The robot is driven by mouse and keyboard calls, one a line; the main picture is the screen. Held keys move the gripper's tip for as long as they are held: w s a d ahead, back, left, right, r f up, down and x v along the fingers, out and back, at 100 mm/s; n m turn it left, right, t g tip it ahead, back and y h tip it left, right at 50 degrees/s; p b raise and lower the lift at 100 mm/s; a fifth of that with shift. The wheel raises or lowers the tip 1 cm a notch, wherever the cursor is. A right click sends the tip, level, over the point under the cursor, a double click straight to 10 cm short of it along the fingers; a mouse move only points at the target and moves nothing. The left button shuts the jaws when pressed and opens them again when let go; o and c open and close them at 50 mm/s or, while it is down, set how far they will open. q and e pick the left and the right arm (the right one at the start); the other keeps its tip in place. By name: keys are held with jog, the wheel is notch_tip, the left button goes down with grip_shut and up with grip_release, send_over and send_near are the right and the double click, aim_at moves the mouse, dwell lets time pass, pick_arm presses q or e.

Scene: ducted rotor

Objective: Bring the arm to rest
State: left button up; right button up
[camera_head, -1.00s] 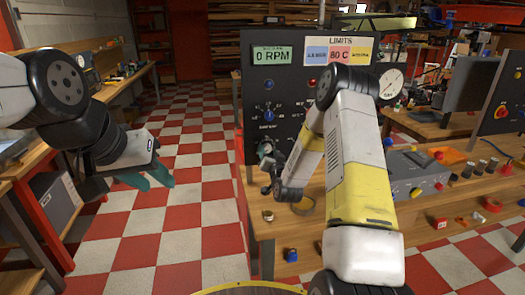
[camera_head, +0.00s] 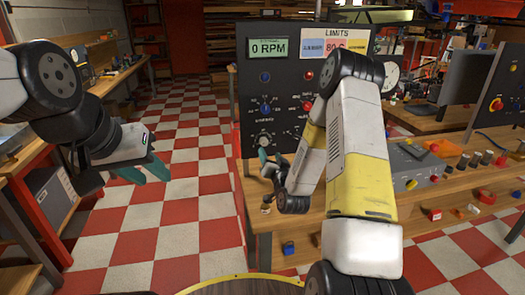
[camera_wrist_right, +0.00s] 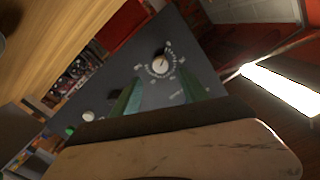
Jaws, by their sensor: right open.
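My right arm reaches forward in the head view, in front of the dark control panel (camera_head: 285,95). Its right gripper (camera_head: 273,163) is small there, beside the panel's lower dials and above the bench edge. In the right wrist view the two green fingers of this gripper (camera_wrist_right: 160,95) stand apart with nothing between them. A white dial of the panel shows beyond them. My left gripper (camera_head: 152,173) hangs at the left above the checkered floor, its teal fingers apart and empty.
The wooden bench (camera_head: 262,220) carries the panel, a grey control box (camera_head: 413,168) and several small parts. A blue part (camera_head: 288,248) sits low by the bench front. A round wooden top (camera_head: 240,287) is at the bottom edge. The checkered floor (camera_head: 190,215) between benches is clear.

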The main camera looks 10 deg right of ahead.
jog(key=shift+r, duration=0.1)
jog(key=s+r+n+g, duration=0.4)
jog(key=s+r+g, duration=0.3)
jog(key=r, duration=0.7)
jog(key=s+r+g, duration=0.2)
jog(key=s, duration=1.1)
jog(key=s+r+g, duration=0.2)
jog(key=s+r, duration=0.1)
jog(key=s, duration=1.1)
jog(key=shift+s+a+r+n+g+y, duration=0.2)
jog(key=shift+a+n+g+y, duration=0.1)
jog(key=shift+a+n+g, duration=0.1)
